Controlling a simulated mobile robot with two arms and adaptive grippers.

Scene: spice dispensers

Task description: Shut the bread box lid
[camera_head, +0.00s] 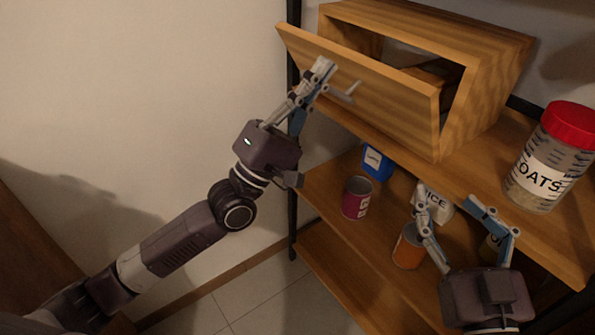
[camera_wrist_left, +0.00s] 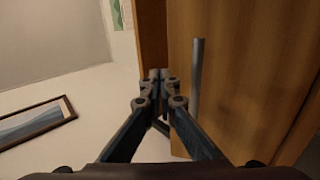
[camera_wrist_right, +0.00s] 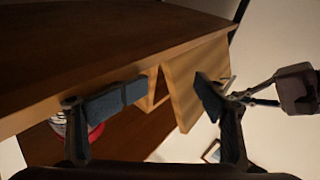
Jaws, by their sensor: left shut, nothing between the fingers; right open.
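The wooden bread box (camera_head: 480,62) stands on the upper shelf in the head view. Its lid (camera_head: 385,100) is tilted open outward, with a dark gap behind its upper edge. The lid fills the right of the left wrist view (camera_wrist_left: 250,80), with its grey bar handle (camera_wrist_left: 197,80) beside the fingers. My left gripper (camera_head: 325,68) is shut and empty at the outer face of the lid, near the handle; contact is unclear. My right gripper (camera_head: 455,205) is open and empty, in front of the shelves below the box. The lid also shows in the right wrist view (camera_wrist_right: 190,85).
A red-lidded oats jar (camera_head: 548,160) stands on the upper shelf right of the box. The lower shelf holds a magenta can (camera_head: 357,198), a blue container (camera_head: 377,163) and an orange can (camera_head: 408,248). A black shelf post (camera_head: 292,180) stands near my left arm.

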